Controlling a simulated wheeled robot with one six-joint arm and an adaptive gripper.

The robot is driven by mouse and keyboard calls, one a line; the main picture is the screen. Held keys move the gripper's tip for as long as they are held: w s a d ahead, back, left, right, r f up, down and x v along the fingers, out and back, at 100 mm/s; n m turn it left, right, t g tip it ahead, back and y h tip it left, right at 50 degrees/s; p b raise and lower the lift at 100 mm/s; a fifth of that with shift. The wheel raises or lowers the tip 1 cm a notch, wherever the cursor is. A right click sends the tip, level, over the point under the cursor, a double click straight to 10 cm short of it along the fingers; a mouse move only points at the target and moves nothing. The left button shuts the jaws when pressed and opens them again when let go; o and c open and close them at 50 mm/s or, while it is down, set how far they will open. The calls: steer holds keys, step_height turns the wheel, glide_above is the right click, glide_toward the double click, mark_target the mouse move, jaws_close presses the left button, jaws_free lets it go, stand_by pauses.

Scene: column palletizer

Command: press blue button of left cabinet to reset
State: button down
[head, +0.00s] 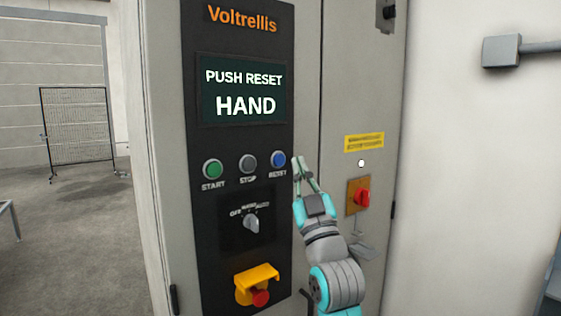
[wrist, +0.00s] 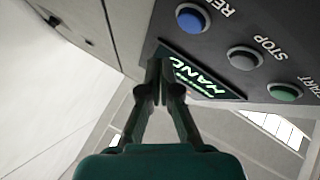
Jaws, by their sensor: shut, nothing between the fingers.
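The cabinet's black control panel (head: 222,145) carries a screen (head: 243,90) reading "PUSH RESET HAND". Below it sit a green START button (head: 212,168), a grey STOP button (head: 247,162) and the blue RESET button (head: 279,160). My gripper (head: 297,162) is shut and empty, just right of the blue button in the head view. In the wrist view, the gripper (wrist: 161,66) points up toward the panel, and the blue button (wrist: 192,19) lies beyond and right of its fingertips. I see no clear contact; the gap to the panel is hard to judge.
Under the buttons are a selector knob (head: 251,222) and a red emergency stop (head: 260,297) with a yellow guard (head: 257,277). A red rotary switch (head: 362,198) is on the right door. A mesh fence (head: 77,125) stands far left; floor there is open.

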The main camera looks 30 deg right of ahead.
steer(key=shift+w+a, duration=0.1)
steer(key=shift+w, duration=1.55)
steer(key=shift+w, duration=0.1)
steer(key=shift+w, duration=0.3)
steer(key=shift+w, duration=0.4)
stand_by(0.9)
steer(key=shift+s, duration=0.8)
steer(key=s, duration=0.5)
stand_by(0.5)
